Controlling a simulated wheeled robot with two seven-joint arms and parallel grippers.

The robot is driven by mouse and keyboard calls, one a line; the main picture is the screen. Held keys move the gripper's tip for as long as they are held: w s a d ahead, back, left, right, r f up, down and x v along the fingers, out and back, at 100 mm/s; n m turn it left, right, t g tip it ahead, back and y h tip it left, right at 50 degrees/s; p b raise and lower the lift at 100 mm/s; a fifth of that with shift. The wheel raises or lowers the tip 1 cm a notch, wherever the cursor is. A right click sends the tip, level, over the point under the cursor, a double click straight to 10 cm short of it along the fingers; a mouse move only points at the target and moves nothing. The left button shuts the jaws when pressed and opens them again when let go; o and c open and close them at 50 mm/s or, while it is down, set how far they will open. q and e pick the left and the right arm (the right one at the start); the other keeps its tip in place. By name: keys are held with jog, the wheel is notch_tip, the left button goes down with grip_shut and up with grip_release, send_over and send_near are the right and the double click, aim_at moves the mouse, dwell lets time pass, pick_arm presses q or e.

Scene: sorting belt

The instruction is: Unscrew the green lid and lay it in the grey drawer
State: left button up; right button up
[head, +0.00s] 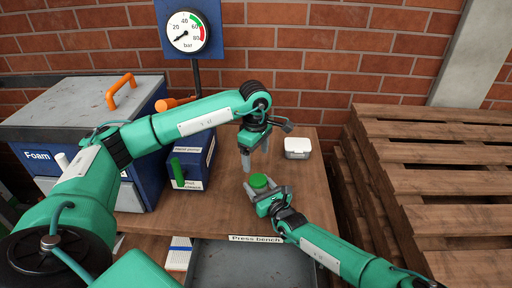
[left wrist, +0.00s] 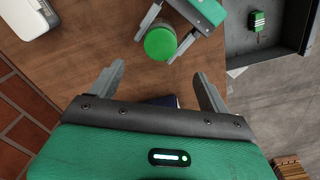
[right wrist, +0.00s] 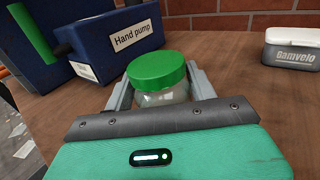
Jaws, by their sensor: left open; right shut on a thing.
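The green lid (head: 259,181) sits on a clear glass jar (right wrist: 160,98) that stands on the wooden bench. The lid also shows in the left wrist view (left wrist: 160,43) and the right wrist view (right wrist: 157,68). My right gripper (right wrist: 160,88) is shut on the jar, its fingers on either side of the glass below the lid. My left gripper (head: 256,156) is open and empty, above and behind the jar, fingers pointing down. The grey drawer (head: 240,262) is open at the bench's front edge. In the left wrist view, a small green object (left wrist: 257,20) lies in it.
A white box (head: 297,147) stands on the bench at the back right. Blue units, one labelled Hand pump (right wrist: 115,42), stand to the left. A pressure gauge (head: 187,32) is above. Wooden pallets (head: 440,165) are stacked at the right. Bare bench lies between jar and white box.

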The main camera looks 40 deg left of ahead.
aim_at(256, 179)
pick_arm(q)
notch_tip(256, 179, down, 9)
jog(key=shift+w+r, duration=0.1)
jog(key=shift+c, duration=0.4)
jog(key=c, duration=1.3)
